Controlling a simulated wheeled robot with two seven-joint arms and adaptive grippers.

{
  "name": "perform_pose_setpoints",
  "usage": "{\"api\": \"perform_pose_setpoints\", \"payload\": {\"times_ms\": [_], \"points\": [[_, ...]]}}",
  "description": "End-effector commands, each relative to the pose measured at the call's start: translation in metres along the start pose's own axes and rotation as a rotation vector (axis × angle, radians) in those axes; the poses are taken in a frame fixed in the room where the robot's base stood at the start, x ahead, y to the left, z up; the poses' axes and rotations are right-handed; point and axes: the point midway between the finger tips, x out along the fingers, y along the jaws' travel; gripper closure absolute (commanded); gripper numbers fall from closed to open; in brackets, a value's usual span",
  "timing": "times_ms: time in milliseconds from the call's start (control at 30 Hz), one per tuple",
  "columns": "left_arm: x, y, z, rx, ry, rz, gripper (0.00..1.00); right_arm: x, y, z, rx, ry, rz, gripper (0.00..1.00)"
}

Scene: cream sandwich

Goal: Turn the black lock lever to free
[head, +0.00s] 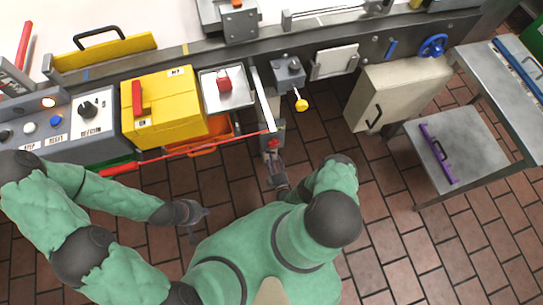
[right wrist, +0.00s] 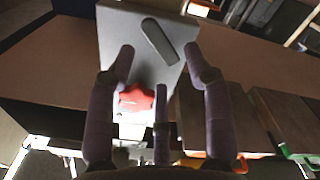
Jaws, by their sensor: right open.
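The lock lever (right wrist: 160,42) is a dark, rounded bar on a light grey plate (right wrist: 124,35) in the right wrist view. It lies tilted, its upper end toward the left. A red lobed knob (right wrist: 136,98) sits below it. My right gripper (right wrist: 150,80) is open, its fingers spread in front of the plate, with the lever visible between and beyond the tips. My left gripper (head: 200,212) hangs over the floor, away from the box.
A yellow box with a red handle (head: 165,108), a metal tray with a red object (head: 228,92) and a control panel (head: 60,125) line the left. A yellow knob (head: 301,104) hangs right of the lock box. A beige cabinet (head: 400,92) stands further right.

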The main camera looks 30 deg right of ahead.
Motion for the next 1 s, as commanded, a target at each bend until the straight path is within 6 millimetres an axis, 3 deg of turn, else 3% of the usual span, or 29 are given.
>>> {"api": "perform_pose_setpoints", "payload": {"times_ms": [200,600,667,800,1000], "points": [[0.006,-0.002,0.0,0.0,0.0,0.0,1.0,0.026,-0.001,0.0,0.001,0.001,-0.001,0.48],[0.007,-0.002,0.0,0.0,0.0,0.0,1.0,0.032,0.0,0.0,0.001,-0.001,-0.001,0.48],[0.007,-0.002,0.0,0.0,0.0,0.0,1.0,0.032,0.0,0.0,0.001,-0.001,-0.001,0.62],[0.007,-0.002,0.0,0.0,0.0,0.0,1.0,0.032,0.0,0.0,0.001,-0.001,-0.001,1.0],[0.007,-0.002,0.0,0.0,0.0,0.0,1.0,0.032,0.0,0.0,0.005,-0.001,-0.001,1.0]]}}
